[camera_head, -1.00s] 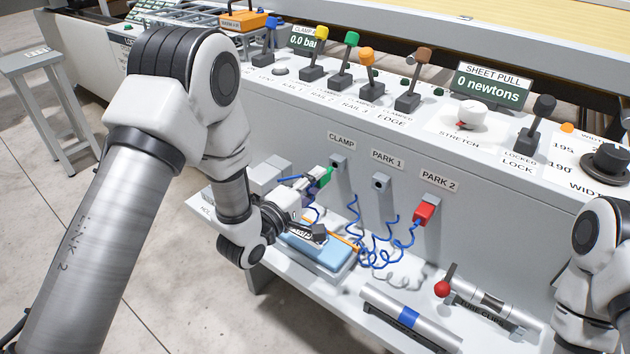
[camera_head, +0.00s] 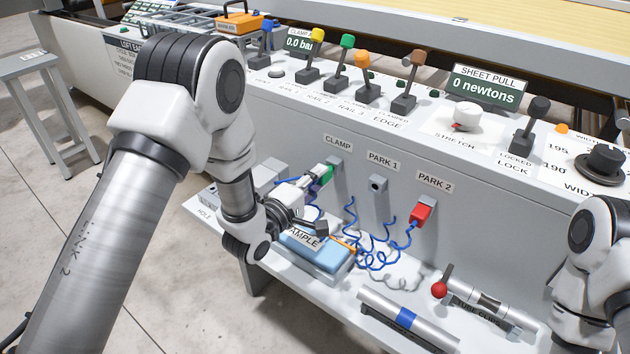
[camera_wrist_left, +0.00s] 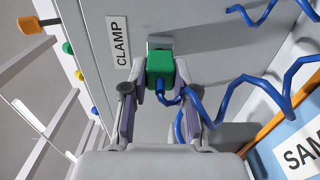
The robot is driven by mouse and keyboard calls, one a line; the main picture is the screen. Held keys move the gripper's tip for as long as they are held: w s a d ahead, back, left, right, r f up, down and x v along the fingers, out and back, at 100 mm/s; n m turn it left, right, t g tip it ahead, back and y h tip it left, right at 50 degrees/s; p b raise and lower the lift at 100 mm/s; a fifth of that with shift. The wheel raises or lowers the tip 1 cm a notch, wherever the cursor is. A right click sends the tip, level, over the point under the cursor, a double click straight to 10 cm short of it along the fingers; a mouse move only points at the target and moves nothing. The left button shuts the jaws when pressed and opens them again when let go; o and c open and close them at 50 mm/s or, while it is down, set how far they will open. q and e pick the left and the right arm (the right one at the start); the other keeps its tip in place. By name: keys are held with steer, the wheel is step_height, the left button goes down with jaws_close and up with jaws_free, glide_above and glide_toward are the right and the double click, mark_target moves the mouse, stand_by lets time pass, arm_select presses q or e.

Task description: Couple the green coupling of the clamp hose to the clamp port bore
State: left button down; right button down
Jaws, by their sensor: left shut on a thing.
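The green coupling (camera_head: 326,174) of the clamp hose is held by my left gripper (camera_head: 318,178) right at the clamp port (camera_head: 337,163), under the CLAMP label. In the left wrist view the green coupling (camera_wrist_left: 161,70) sits between the two fingers of my left gripper (camera_wrist_left: 160,82), its far end against or very close to the grey port block (camera_wrist_left: 160,43). The bore is hidden behind the coupling, so I cannot tell how far it is seated. The blue coiled hose (camera_wrist_left: 195,110) hangs from the coupling. My right gripper is out of view; only part of that arm shows at the right.
A red coupling (camera_head: 420,213) sits at PARK 2; the PARK 1 port (camera_head: 377,184) is empty. Below, a shelf holds a blue sample pack (camera_head: 318,250) and a tube (camera_head: 408,316) with a blue band. Several coloured levers stand on the panel above.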

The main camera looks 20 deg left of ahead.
arm_select(q)
steer(key=shift+w+d, duration=0.1)
steer(key=shift+w, duration=0.2)
steer(key=shift+w, duration=0.1)
steer(key=c, duration=0.8)
jaws_free()
steer(key=v, duration=1.2)
steer(key=shift+r, duration=0.1)
